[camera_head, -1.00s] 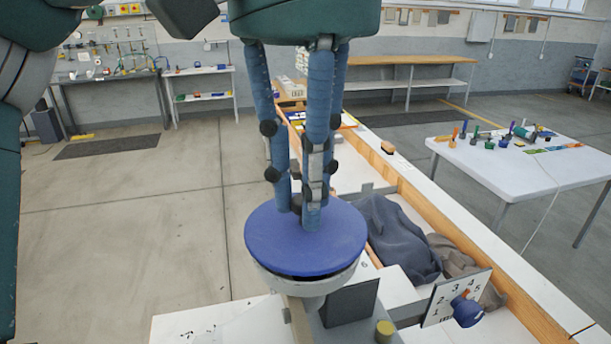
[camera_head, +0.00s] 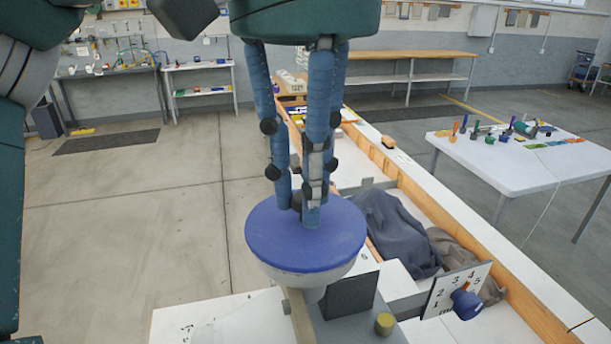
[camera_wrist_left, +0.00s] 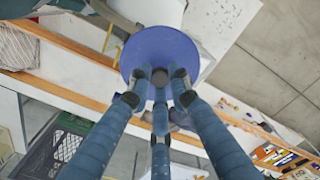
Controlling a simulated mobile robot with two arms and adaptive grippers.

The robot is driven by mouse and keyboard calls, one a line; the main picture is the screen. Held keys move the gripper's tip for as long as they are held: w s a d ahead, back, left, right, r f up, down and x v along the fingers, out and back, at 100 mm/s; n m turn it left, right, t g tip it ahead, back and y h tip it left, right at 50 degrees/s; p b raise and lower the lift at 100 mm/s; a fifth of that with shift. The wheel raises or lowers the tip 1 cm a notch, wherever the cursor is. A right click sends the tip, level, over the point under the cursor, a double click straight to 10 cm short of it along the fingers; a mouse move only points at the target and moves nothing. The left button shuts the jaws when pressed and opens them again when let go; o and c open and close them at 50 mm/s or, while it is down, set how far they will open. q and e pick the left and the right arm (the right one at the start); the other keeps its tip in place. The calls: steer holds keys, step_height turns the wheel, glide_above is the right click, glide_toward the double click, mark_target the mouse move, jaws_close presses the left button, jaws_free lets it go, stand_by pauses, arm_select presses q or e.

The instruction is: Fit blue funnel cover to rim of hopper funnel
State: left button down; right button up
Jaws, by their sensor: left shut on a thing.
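The blue funnel cover (camera_head: 318,238) is a flat round disc lying over the white hopper funnel (camera_head: 318,274). Its edge appears to meet the funnel rim with no visible gap on the near side; the far side of the rim is hidden. My left gripper (camera_head: 304,203) stands above the disc, its blue fingers pointing down and shut at its middle. In the left wrist view, the fingers (camera_wrist_left: 160,78) close around a dark knob at the centre of the cover (camera_wrist_left: 150,43). My right gripper is not in view.
Beside the funnel are a dark block (camera_head: 349,297), a yellow knob (camera_head: 384,323) and a numbered plate (camera_head: 458,289) with a blue knob. Grey cloth (camera_head: 400,235) lies in the wood-edged bench at right. A white table (camera_head: 530,165) with small items stands farther right.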

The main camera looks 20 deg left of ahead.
arm_select(q)
steer(key=shift+f, duration=0.2)
steer(key=c, duration=1.5)
jaws_free()
steer(key=shift+r, duration=0.15)
steer(key=shift+r, duration=2.35)
